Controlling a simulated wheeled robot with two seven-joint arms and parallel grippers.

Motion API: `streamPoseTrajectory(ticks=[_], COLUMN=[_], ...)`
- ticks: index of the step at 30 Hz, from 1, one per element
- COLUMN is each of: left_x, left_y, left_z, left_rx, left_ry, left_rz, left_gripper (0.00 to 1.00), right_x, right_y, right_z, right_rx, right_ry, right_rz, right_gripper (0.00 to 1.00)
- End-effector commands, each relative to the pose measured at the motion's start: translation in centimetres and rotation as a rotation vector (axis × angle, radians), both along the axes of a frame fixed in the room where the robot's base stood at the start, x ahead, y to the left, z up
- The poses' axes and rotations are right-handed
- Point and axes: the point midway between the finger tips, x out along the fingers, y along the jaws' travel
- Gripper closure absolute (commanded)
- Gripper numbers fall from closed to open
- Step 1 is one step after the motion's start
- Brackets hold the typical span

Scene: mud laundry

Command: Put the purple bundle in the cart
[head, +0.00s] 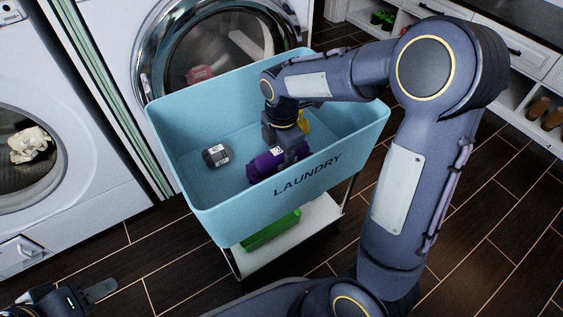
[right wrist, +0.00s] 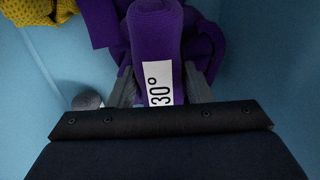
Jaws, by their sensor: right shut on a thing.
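The purple bundle (head: 262,167) is inside the light blue laundry cart (head: 180,165), low near its front wall. It has a white label reading 30° in the right wrist view (right wrist: 152,35). My right gripper (head: 284,155) reaches down into the cart and is shut on the bundle, one finger on each side of the rolled part. More purple cloth spreads behind that roll; I cannot tell if it is all one piece. Whether the bundle touches the cart floor is unclear. My left gripper (head: 100,290) is at the bottom left, apart from the cart; its finger opening is unclear.
A grey bundle (head: 216,155) and a yellow cloth (head: 304,122) are also in the cart. A green item (head: 270,230) lies on the white lower shelf (head: 290,248). Washing machines (head: 140,60) stand close behind and left. Dark floor is open in front.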

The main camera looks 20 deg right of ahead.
Motion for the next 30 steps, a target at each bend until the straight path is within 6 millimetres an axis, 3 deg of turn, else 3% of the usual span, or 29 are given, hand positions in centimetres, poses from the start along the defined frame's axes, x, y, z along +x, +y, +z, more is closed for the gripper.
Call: streamPoseTrajectory(ticks=[1, 5, 17, 18, 22, 30], left_x=[0.0, 0.0, 0.0, 0.0, 0.0, 0.0], left_y=[0.0, 0.0, 0.0, 0.0, 0.0, 0.0], left_z=[-1.0, -1.8, -1.8, -1.8, -1.8, -1.7], left_rx=[0.0, 0.0, 0.0, 0.0, 0.0, 0.0], left_ry=[0.0, 0.0, 0.0, 0.0, 0.0, 0.0], left_rz=[0.0, 0.0, 0.0, 0.0, 0.0, 0.0], left_gripper=[0.64, 0.64, 0.64, 0.64, 0.64, 0.64], right_x=[-0.1, 0.0, 0.0, 0.0, 0.0, 0.0], right_y=[0.0, 0.0, 0.0, 0.0, 0.0, 0.0], right_z=[-1.5, -3.3, -3.7, -3.6, -3.6, -3.5], right_rx=[-0.001, 0.0, 0.0, 0.0, 0.0, 0.0], right_ry=[0.004, 0.003, 0.001, 0.001, 0.001, 0.001], right_rz=[0.0, 0.0, 0.0, 0.0, 0.0, 0.0], right_gripper=[0.95, 0.95, 0.95, 0.51, 0.34, 0.33])
